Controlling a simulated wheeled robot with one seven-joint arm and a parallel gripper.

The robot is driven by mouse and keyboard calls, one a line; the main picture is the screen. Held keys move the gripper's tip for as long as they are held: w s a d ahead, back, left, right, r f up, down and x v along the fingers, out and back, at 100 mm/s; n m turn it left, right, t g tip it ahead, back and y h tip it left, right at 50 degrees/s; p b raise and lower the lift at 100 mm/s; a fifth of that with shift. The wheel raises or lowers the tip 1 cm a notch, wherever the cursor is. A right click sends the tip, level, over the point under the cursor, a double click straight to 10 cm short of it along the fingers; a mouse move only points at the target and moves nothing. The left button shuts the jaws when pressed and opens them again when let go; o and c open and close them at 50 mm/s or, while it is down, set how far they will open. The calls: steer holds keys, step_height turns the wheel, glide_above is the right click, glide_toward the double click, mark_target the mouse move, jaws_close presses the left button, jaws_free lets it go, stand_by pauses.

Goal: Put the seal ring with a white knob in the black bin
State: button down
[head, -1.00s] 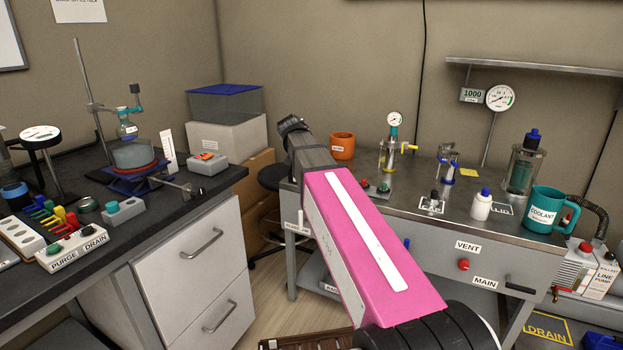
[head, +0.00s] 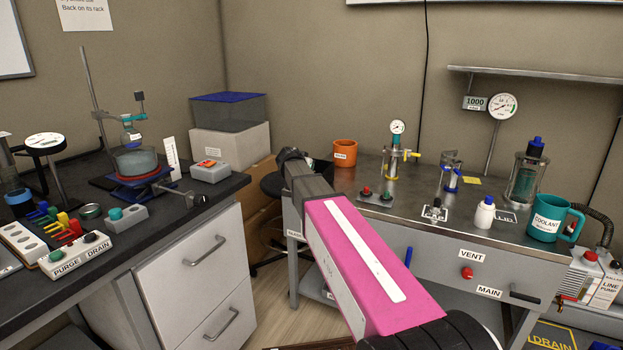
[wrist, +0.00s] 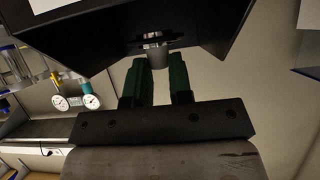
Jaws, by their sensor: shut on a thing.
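My gripper (wrist: 160,62) has green fingers, shut on a short pale grey knob in the wrist view. The knob (wrist: 154,57) looks like that of the seal ring; a thin dark rim shows beyond it, but the ring's full shape is lost against the dark behind. A large black angular thing with a white label, probably the black bin (wrist: 205,22), fills the top of the wrist view, close beyond the fingers. In the head view my arm's end hides the fingers and the ring; a bit of something black (head: 322,172) shows just right of it.
The steel bench (head: 400,203) holds an orange pot (head: 345,153), glass fittings, a white bottle (head: 484,213) and a teal mug (head: 553,217). A dark bench (head: 80,272) with glassware and switches stands at left. Boxes (head: 230,145) are stacked in the corner.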

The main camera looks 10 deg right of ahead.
steer(key=shift+w+d+f, duration=0.55)
steer(key=shift+d+f, duration=0.15)
steer(key=shift+d, duration=0.2)
steer(key=shift+f, duration=1.9)
steer(key=c, duration=1)
jaws_free()
steer(key=shift+f, duration=0.1)
